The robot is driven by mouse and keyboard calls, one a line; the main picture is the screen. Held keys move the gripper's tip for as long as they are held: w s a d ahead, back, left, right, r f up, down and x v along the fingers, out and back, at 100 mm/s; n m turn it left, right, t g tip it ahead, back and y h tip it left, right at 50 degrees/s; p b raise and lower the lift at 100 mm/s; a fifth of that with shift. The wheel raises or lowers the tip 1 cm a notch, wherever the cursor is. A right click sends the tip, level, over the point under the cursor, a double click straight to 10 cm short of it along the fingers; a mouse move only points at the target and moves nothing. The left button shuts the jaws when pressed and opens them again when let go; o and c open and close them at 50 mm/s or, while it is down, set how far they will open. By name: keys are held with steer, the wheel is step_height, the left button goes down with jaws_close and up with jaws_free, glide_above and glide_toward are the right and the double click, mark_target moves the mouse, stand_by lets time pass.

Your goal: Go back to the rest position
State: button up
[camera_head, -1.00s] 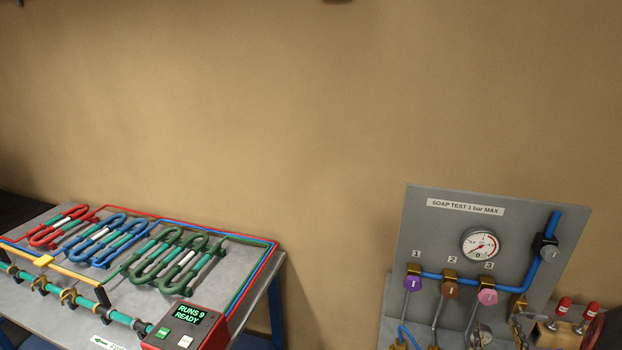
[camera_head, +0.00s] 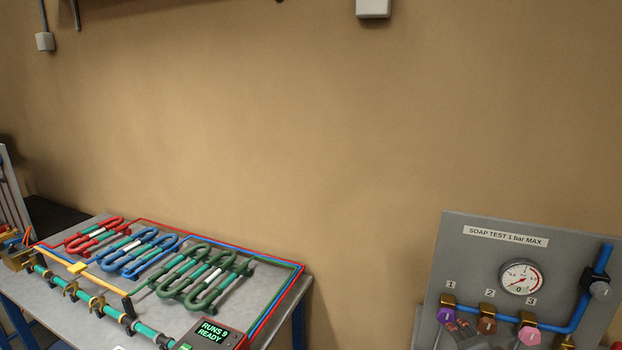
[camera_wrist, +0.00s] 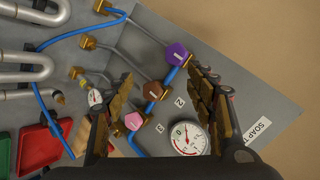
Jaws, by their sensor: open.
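My gripper (camera_wrist: 155,105) shows in the wrist view with its two fingers spread wide apart. No object is held between them. Beyond the fingers is the grey soap test panel (camera_wrist: 232,92), with a purple knob (camera_wrist: 178,54), a brown knob (camera_wrist: 152,90) and a pink knob (camera_wrist: 134,121) along a blue pipe.
A grey table (camera_head: 60,286) at the lower left carries red, blue and green serpentine coils and a red control box (camera_head: 212,331) reading "RUNS 9 READY". The panel has a pressure gauge (camera_head: 521,277). Red and green trays (camera_wrist: 40,146) show in the wrist view. The wall above is mostly bare.

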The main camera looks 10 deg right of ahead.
steer(key=s+a+r+n+g+y, duration=0.1)
steer(key=s+a+n+g+y, duration=0.1)
steer(key=s+a+n, duration=0.6)
steer(key=s+a+r+n+g+y+b, duration=0.1)
steer(key=s+a+r+n+g+y, duration=0.1)
steer(key=s+a+n, duration=0.6)
steer(key=s+a, duration=0.1)
steer(key=a, duration=0.3)
steer(key=shift+n, duration=0.3)
steer(key=shift+s, duration=0.1)
